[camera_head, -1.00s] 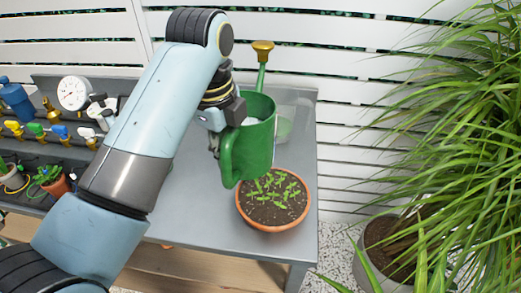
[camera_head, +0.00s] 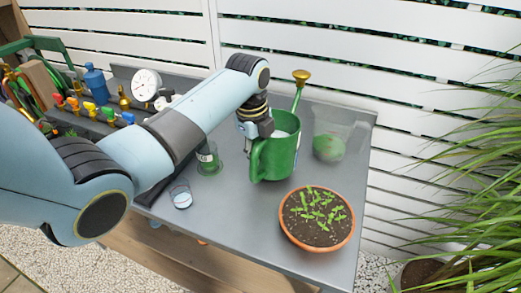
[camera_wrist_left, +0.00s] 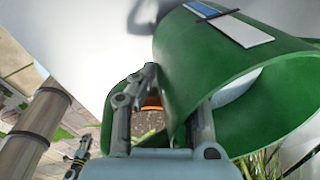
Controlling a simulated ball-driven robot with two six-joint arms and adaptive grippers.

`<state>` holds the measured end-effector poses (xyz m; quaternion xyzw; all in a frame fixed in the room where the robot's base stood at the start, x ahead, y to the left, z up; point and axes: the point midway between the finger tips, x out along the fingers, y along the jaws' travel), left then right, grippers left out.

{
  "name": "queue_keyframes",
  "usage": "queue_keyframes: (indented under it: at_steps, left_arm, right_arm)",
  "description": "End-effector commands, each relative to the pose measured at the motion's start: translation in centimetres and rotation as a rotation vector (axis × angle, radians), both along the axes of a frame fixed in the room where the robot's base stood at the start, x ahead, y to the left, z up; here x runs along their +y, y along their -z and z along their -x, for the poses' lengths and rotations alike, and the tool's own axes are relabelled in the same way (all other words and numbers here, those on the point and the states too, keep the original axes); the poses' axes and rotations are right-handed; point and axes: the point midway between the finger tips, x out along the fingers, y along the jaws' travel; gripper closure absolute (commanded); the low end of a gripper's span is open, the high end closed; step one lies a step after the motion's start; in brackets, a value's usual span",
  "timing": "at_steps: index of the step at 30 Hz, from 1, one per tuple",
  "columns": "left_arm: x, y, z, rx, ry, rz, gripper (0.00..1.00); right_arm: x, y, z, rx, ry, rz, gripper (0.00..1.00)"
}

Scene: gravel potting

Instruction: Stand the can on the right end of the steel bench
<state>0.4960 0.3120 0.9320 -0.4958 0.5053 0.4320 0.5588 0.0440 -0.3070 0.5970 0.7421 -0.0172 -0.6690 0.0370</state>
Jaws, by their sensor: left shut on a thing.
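The green watering can (camera_head: 284,155), with a brass rose on its spout, is upright on or just above the right part of the grey steel bench (camera_head: 235,222); I cannot tell whether its base touches. My left gripper (camera_head: 252,147) is at the can's left side, shut on its handle. In the left wrist view the can (camera_wrist_left: 190,75) fills the upper right, with a blue and white label, and the gripper's fingers (camera_wrist_left: 165,115) are at the handle. My right gripper is not in view.
A terracotta pot of seedlings (camera_head: 318,236) stands in front of the can, close to it. A clear vessel with something green (camera_head: 328,147) stands to its right. A small glass (camera_head: 181,197) and a green jar (camera_head: 209,160) stand to the left. A slatted white fence (camera_head: 440,95) is behind.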

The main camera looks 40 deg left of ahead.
Motion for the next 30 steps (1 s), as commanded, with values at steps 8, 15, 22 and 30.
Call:
queue_keyframes:
  at_steps: [8,15,22,30]
  left_arm:
    - [0.0,2.6,-0.2,-0.008,0.001,0.0,1.0]
    - [-0.1,3.0,0.2,0.004,0.0,0.0,0.89]
    - [-0.1,3.0,0.2,0.003,0.0,0.0,0.69]
    - [0.0,2.4,0.1,0.001,0.0,0.0,0.69]
  right_arm:
    - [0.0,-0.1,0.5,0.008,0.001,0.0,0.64]
    - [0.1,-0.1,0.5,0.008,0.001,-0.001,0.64]
    - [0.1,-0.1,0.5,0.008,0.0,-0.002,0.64]
    - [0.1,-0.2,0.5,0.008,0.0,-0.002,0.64]
